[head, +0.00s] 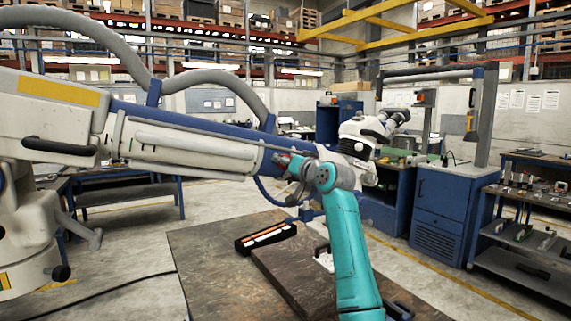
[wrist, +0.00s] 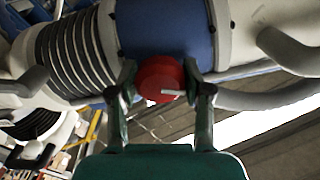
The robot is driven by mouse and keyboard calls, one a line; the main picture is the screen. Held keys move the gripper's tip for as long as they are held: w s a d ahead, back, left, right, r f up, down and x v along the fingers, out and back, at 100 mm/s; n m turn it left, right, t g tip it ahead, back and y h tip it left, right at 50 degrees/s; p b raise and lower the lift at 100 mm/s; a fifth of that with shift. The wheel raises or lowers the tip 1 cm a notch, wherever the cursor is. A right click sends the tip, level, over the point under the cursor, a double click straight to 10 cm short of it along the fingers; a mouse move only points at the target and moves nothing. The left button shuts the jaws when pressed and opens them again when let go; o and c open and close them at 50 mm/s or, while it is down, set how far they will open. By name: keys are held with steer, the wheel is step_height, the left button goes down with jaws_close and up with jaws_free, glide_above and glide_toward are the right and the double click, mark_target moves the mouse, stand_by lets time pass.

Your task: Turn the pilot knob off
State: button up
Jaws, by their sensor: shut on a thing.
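The pilot knob (wrist: 160,76) is a round red knob with a white pointer line that lies nearly level in the wrist view. It sits at the lower edge of the microscope arm's blue section (wrist: 163,28). My gripper (wrist: 161,84) has one finger on each side of the knob and is shut on it. In the head view, the microscope arm (head: 190,140) is long, white and blue, and reaches across from the left. My gripper (head: 290,165) is at its right end, and only a little red shows there. The knob is mostly hidden in that view.
A grey curved hose (head: 215,78) loops above the microscope arm. A white microscope head (head: 362,135) stands just right of my wrist. A brown table (head: 220,270) lies below, with a black tray (head: 266,238) on it. Blue cabinets (head: 440,210) stand at the right.

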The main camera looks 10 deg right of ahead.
steer(key=m, duration=0.4)
steer(key=shift+m, duration=0.3)
steer(key=m, duration=0.4)
steer(key=shift+m, duration=0.3)
steer(key=o, duration=1.2)
steer(key=shift+c, duration=0.2)
steer(key=v, duration=1.2)
